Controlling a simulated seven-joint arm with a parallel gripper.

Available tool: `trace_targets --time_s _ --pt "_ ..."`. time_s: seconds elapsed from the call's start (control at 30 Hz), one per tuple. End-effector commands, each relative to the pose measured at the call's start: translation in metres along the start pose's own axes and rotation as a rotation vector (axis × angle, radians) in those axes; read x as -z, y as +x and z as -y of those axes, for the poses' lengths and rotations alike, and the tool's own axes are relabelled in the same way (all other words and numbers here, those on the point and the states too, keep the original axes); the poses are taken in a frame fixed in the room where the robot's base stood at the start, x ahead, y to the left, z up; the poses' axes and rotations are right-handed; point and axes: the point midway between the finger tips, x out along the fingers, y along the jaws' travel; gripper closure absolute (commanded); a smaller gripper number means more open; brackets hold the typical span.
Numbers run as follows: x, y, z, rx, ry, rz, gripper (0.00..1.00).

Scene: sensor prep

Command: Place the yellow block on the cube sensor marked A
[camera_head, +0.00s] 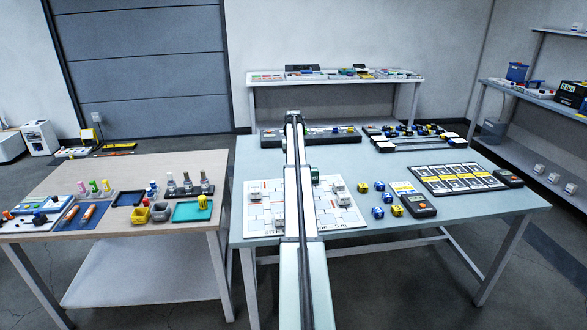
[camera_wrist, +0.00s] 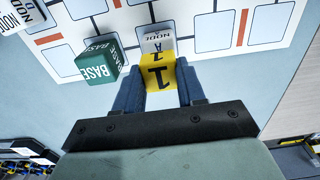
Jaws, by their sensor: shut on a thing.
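In the wrist view, my gripper (camera_wrist: 160,86) is shut on the yellow block (camera_wrist: 160,72), which bears a black "1" and sits between its blue fingers. The grey-white cube sensor marked A (camera_wrist: 157,40), lettered "NODE A", shows right beyond the yellow block. The block covers part of it in this view; I cannot tell whether they touch. In the head view, my own arm hides the gripper and the block it holds.
A green "BASE" cube (camera_wrist: 97,66) stands close to the left of the block. A "NODE D" cube (camera_wrist: 22,12) is farther left. Both stand over a white printed site board (camera_head: 262,222). Blue and yellow blocks (camera_head: 378,212) and a meter (camera_head: 417,204) lie right of the board.

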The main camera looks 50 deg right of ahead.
Motion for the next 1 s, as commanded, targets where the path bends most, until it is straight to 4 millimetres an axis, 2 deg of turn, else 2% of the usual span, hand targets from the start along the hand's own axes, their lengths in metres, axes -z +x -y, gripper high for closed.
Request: trace_targets --time_s 0.17,0.57,0.6,0.87,1.0 --pt "-0.001 0.022 0.0 0.0 0.0 0.001 0.9" --pt "0.0 0.026 0.0 0.0 -0.001 0.0 0.9" --pt "0.0 0.027 0.0 0.0 -0.001 0.0 0.6" --pt "0.0 0.026 0.0 0.0 -0.001 0.0 0.35" --pt "0.0 0.026 0.0 0.0 0.0 0.0 0.35"
